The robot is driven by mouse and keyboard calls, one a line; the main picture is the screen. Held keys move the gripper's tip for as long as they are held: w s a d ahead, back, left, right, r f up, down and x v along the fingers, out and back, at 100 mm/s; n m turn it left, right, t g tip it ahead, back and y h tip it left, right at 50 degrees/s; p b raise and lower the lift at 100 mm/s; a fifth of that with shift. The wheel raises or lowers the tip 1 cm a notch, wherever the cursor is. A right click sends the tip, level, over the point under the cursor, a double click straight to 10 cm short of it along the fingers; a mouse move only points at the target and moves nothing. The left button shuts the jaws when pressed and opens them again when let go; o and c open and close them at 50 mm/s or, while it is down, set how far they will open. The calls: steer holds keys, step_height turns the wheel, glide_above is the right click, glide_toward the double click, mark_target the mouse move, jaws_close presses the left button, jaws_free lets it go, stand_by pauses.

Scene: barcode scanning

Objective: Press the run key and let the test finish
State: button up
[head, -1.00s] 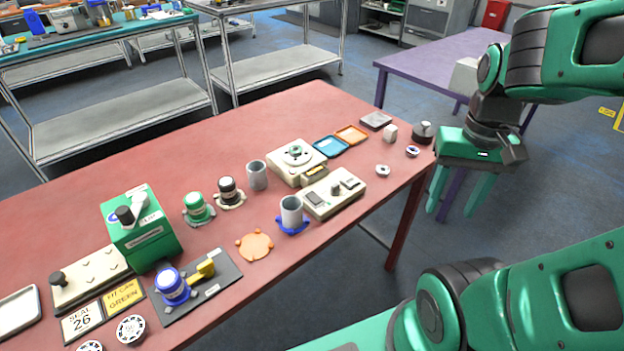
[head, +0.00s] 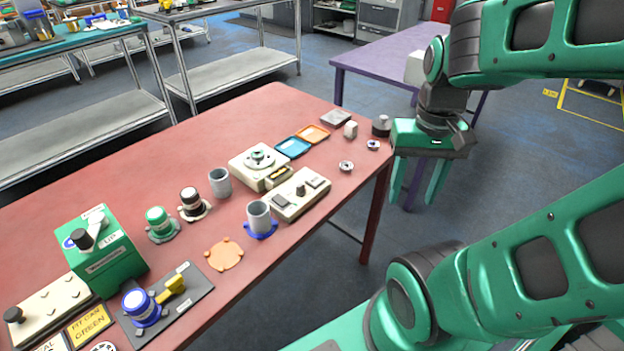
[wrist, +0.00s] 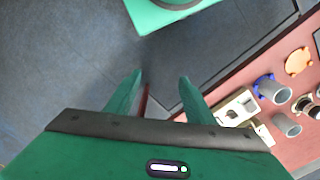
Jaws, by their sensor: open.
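A beige control box (head: 296,196) with a dark knob and grey key-like plates lies near the table's right front edge. It also shows in the wrist view (wrist: 236,108). Behind it stands a beige machine (head: 250,174) with a round top and a yellowish front part. Which key is the run key cannot be read. My gripper (head: 416,190) hangs open and empty, fingers down, just beyond the table's right end and apart from both devices. In the wrist view my gripper (wrist: 161,80) has its fingers spread over bare floor.
A blue-based grey cup (head: 259,217) and a grey cup (head: 220,182) stand left of the box. Blue (head: 293,147) and orange (head: 313,134) trays lie behind. A green box (head: 105,250) stands at left. A purple table (head: 385,62) is behind; floor lies right of the red table (head: 120,185).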

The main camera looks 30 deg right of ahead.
jaws_close()
stand_by(1.7)
